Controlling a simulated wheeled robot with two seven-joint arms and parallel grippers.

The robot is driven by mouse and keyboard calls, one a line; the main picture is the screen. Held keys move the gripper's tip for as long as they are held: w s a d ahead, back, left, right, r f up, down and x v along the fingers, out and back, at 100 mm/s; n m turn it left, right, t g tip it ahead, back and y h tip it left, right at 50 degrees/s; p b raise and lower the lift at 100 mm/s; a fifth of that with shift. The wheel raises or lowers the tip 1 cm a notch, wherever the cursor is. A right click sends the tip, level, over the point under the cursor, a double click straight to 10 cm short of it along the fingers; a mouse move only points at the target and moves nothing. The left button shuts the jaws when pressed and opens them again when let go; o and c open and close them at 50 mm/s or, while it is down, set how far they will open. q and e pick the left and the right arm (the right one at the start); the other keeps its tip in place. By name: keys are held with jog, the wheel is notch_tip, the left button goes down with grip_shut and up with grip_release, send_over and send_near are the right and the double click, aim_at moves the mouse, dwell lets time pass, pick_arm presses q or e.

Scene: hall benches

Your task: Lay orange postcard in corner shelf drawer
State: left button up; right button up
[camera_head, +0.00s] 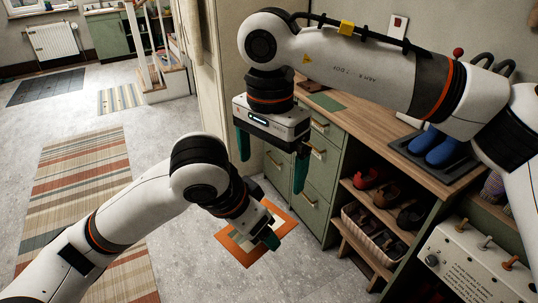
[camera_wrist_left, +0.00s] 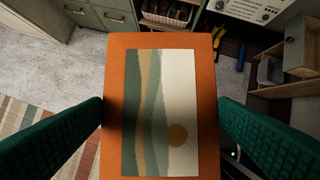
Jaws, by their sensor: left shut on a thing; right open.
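The orange postcard (camera_head: 236,250) has an orange border around a green and cream landscape picture. My left gripper (camera_head: 270,238) is shut on it and holds it above the grey floor, in front of the green drawer unit. In the left wrist view the postcard (camera_wrist_left: 160,110) fills the middle between the green fingers. My right gripper (camera_head: 272,165) is open and empty, its fingers pointing down close to the drawer fronts. The green drawer unit (camera_head: 310,185) has several drawers with handles; those I can see look shut, and my right gripper hides part of them.
A wooden bench top (camera_head: 365,125) runs right from the drawers, with blue boots (camera_head: 440,145) on a dark tray. Below are shoe shelves with a basket (camera_head: 375,235). A white panel with knobs (camera_head: 470,265) stands lower right. A striped rug (camera_head: 85,190) lies left on open floor.

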aim_at(270, 207)
notch_tip(270, 207, down, 11)
jog(key=shift+f, duration=0.1)
dwell(0.3)
